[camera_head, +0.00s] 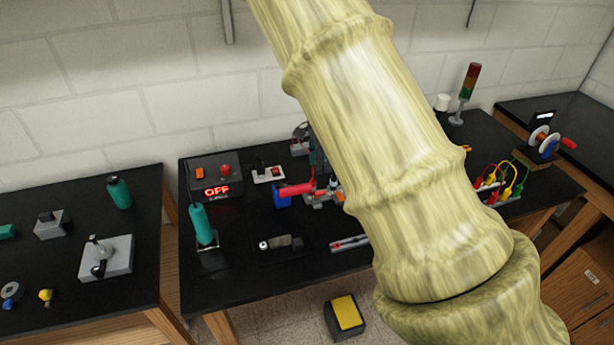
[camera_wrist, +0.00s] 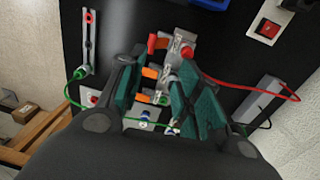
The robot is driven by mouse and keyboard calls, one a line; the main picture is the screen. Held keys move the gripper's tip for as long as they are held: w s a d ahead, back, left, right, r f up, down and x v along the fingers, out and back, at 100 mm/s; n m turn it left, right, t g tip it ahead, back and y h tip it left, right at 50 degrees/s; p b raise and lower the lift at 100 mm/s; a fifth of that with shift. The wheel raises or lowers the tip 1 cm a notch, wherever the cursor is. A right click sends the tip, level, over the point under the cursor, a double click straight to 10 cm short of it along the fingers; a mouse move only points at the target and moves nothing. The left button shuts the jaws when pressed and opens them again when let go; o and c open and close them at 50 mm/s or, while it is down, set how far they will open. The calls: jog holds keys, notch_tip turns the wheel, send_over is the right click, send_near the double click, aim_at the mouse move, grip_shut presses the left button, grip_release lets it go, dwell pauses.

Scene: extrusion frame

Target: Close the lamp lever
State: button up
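A metal switch block (camera_wrist: 181,48) with a red-tipped lever (camera_wrist: 154,42) and orange tabs (camera_wrist: 149,72) sits on the black bench in the wrist view. Which part is the lamp lever, I cannot tell for sure. My gripper (camera_wrist: 162,80) is open, with its teal-padded fingers on either side of the orange tabs. Nothing is clearly held, and contact cannot be told. In the head view my arm hides most of this area. A red handle (camera_head: 297,189) shows just left of the arm.
A red wire (camera_wrist: 270,92) and a green wire (camera_wrist: 68,95) run beside my fingers. A red rocker switch (camera_wrist: 268,30) is at upper right. In the head view, an OFF display box (camera_head: 216,175), a teal-handled tool (camera_head: 202,225) and a signal tower (camera_head: 468,85) stand on the bench.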

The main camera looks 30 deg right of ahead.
aim_at(324, 192)
jog(key=s+f+p, duration=0.4)
jog(key=s+f, duration=0.1)
jog(key=f, duration=0.1)
jog(key=w+f, duration=0.4)
jog(key=shift+a+f+p, duration=0.15)
jog(key=shift+p, duration=0.15)
jog(key=shift+s+r, duration=0.2)
jog(key=shift+s, duration=0.2)
jog(key=shift+s+r, duration=0.4)
jog(key=shift+s, duration=0.4)
jog(key=c, duration=0.3)
jog(key=shift+s+r, duration=0.25)
jog(key=c, duration=0.3)
jog(key=shift+w+f, duration=0.1)
jog(key=shift+w, duration=0.05)
grip_shut()
jog(key=shift+c, duration=0.6)
grip_release()
jog(key=shift+w+f, duration=0.6)
jog(key=shift+w, duration=0.25)
jog(key=o, duration=0.7)
jog(key=shift+s, duration=0.1)
jog(key=shift+s+r, duration=0.4)
jog(key=shift+s, duration=0.05)
jog(key=shift+w+f, duration=0.15)
jog(key=shift+w, duration=0.25)
notch_tip(324, 192, up, 12)
jog(key=shift+r, duration=0.1)
